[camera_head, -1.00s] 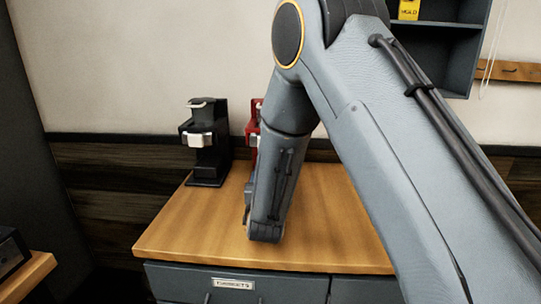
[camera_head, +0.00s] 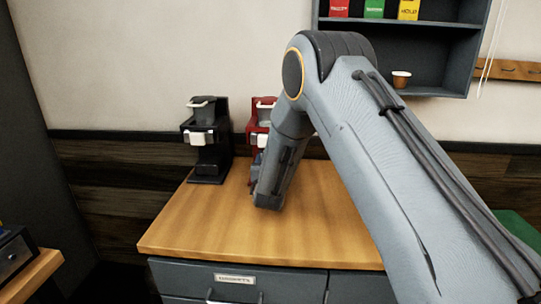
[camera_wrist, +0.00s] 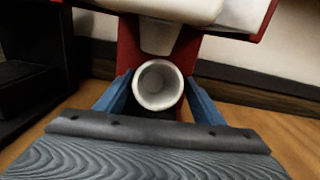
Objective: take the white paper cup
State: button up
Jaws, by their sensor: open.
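The white paper cup (camera_wrist: 158,86) stands upright, seen from above its open rim in the wrist view, in front of the red brewer (camera_wrist: 128,55). My gripper (camera_wrist: 159,95) is open, with one blue finger at each side of the cup. I cannot tell whether the fingers touch it. In the head view the red brewer (camera_head: 262,113) stands on the wooden counter (camera_head: 210,225), partly hidden by my arm.
A black brewer (camera_head: 207,150) stands left of the red one. A dark shelf (camera_head: 440,60) on the wall holds coloured packets and a small brown cup (camera_head: 401,80). The counter front is clear, above drawers (camera_head: 235,285).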

jog(key=shift+c, duration=0.3)
jog(key=c, duration=0.9)
jog(key=shift+b, duration=0.5)
